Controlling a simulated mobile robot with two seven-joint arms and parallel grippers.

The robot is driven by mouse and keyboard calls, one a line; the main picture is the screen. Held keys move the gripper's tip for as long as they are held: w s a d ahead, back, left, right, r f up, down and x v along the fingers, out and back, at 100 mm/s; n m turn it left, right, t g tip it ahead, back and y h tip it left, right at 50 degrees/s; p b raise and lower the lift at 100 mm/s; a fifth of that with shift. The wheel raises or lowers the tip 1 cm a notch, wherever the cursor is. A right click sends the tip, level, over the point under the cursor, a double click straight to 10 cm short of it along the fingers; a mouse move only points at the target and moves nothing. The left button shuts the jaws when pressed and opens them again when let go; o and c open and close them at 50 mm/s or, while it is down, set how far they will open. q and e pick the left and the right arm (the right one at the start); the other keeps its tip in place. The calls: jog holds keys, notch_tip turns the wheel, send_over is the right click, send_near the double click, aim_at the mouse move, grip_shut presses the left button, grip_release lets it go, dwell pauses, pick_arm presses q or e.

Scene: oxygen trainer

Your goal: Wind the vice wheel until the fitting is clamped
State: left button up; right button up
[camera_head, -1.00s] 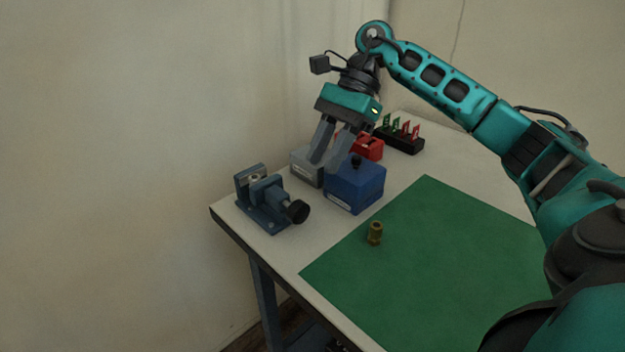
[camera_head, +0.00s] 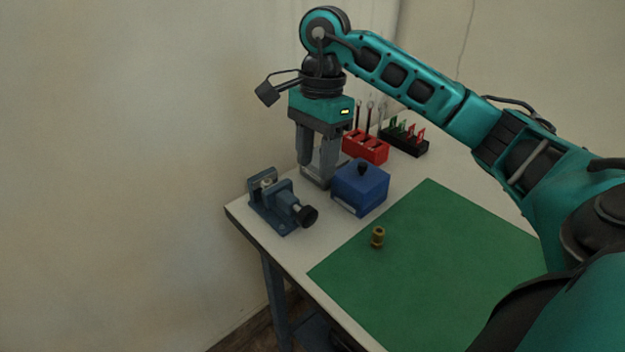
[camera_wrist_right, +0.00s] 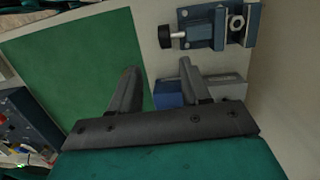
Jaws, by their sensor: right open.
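The blue-grey vice (camera_head: 266,210) stands at the table's left corner, its black wheel (camera_head: 307,216) facing the mat. In the right wrist view the vice (camera_wrist_right: 203,30) is at the top, with its wheel (camera_wrist_right: 165,37) on the left. A small pale ring-shaped piece (camera_wrist_right: 237,23) sits between the jaws; whether they touch it I cannot tell. A brass fitting (camera_head: 378,237) stands upright on the green mat. My right gripper (camera_head: 316,170) is open and empty, pointing down behind the vice, near the grey box. My left gripper is out of view.
A blue box (camera_head: 360,191) with a black knob stands right of the vice. A grey box (camera_head: 318,178) is partly hidden behind my fingers. A red tool block (camera_head: 366,148) and a black rack (camera_head: 404,142) stand farther back. The green mat (camera_head: 430,270) is mostly clear.

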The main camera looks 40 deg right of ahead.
aim_at(309, 208)
jog(key=shift+t+h, duration=0.4)
jog(key=shift+h, duration=0.3)
jog(key=f, duration=0.4)
jog(key=a+f, duration=0.1)
jog(key=f, duration=0.6)
jog(key=shift+a+f+p, duration=0.3)
grip_shut()
